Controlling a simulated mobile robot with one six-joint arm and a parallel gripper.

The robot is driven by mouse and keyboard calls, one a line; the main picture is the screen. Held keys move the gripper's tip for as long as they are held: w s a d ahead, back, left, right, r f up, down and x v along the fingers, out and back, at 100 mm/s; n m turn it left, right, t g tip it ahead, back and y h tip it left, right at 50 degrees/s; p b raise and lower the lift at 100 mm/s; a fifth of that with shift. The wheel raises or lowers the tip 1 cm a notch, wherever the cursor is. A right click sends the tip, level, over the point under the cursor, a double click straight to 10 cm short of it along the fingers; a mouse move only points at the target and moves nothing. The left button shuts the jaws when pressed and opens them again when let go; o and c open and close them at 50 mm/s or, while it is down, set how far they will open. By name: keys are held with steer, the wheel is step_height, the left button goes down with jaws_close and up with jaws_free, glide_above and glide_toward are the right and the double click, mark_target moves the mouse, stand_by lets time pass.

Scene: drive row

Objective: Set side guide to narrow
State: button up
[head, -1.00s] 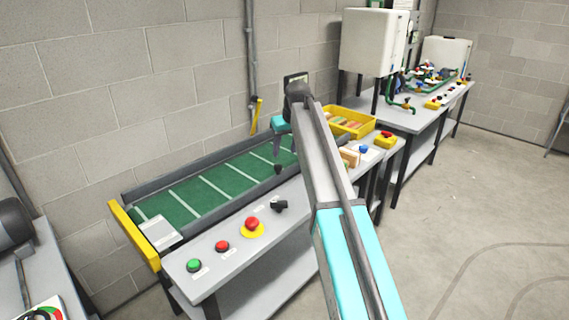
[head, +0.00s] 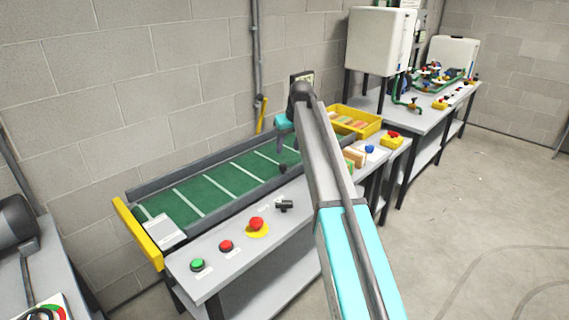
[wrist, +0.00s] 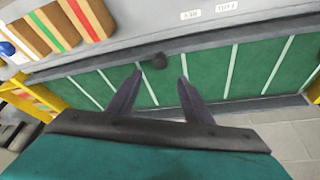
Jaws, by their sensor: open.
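The conveyor has a green belt (head: 205,190) with white cross lines and grey side rails. A dark round knob (head: 282,168) shows at the belt's near rail. It appears in the wrist view as a dark ball (wrist: 159,61) at the rail. I cannot tell the side guide's setting. My gripper (wrist: 160,76) is open and empty over the belt, its two dark fingers apart. In the wrist view the knob lies just beyond the fingertips, between their lines. In the head view my arm hides part of the gripper.
The near ledge carries a green button (head: 197,264), a red button (head: 226,246), a red emergency stop (head: 256,223) and a black switch (head: 284,205). A yellow bin (head: 355,122) and wooden blocks (head: 354,157) stand beyond my arm. The floor at right is clear.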

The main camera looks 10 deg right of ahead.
mark_target(283, 164)
steer(key=p+x, duration=0.1)
steer(key=x, duration=0.9)
steer(key=shift+w+f, duration=0.1)
steer(key=shift+f, duration=0.2)
steer(key=shift+a, duration=0.1)
jaws_close()
